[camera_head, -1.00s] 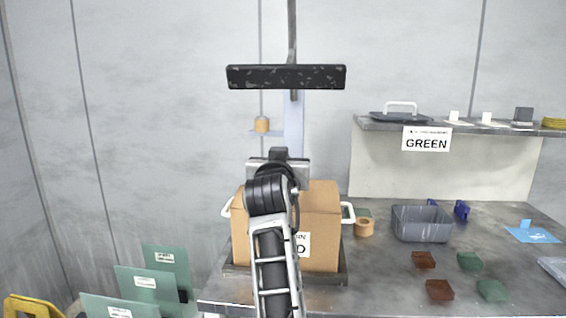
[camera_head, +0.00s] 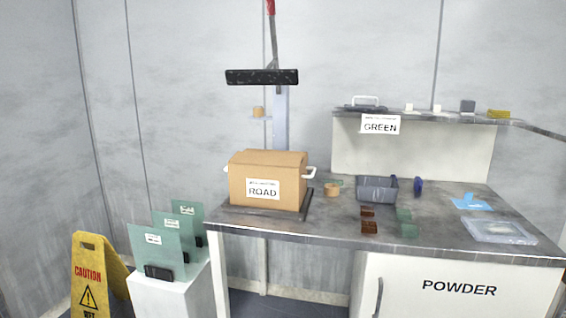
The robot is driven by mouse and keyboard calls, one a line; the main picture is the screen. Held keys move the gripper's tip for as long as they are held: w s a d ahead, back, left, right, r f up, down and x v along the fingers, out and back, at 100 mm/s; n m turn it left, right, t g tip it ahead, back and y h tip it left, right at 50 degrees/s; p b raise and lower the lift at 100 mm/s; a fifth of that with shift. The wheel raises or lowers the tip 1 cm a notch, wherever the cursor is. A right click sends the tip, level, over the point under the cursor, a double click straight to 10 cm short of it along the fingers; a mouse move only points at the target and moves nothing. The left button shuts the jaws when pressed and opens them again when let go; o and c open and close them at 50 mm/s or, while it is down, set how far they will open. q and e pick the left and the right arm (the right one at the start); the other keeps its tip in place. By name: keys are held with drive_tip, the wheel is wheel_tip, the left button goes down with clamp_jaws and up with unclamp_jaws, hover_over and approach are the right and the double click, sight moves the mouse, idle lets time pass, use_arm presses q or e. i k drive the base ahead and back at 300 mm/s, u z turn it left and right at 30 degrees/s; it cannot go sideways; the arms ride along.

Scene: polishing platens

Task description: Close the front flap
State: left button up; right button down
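A tan cardboard box (camera_head: 268,184) with a white ROAD label on its front stands upright on a dark flat base (camera_head: 260,214) at the left of the workbench. White handles (camera_head: 311,172) stick out at its two ends. Its top (camera_head: 268,158) looks covered over, with a fold line along the front upper edge. I cannot tell whether the front flap lies fully flat. Neither of my grippers is in view.
A black plate on a post (camera_head: 262,77) hangs above the box. A tape roll (camera_head: 332,190), grey bin (camera_head: 377,190) and small brown and green trays (camera_head: 369,228) lie to the right. Green panels (camera_head: 160,247) and a yellow caution sign (camera_head: 96,272) stand at lower left.

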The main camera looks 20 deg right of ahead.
sight(256, 158)
drive_tip(key=k, duration=0.25)
drive_tip(key=z, duration=1.9)
drive_tip(key=i, duration=1.3)
drive_tip(key=u, duration=1.55)
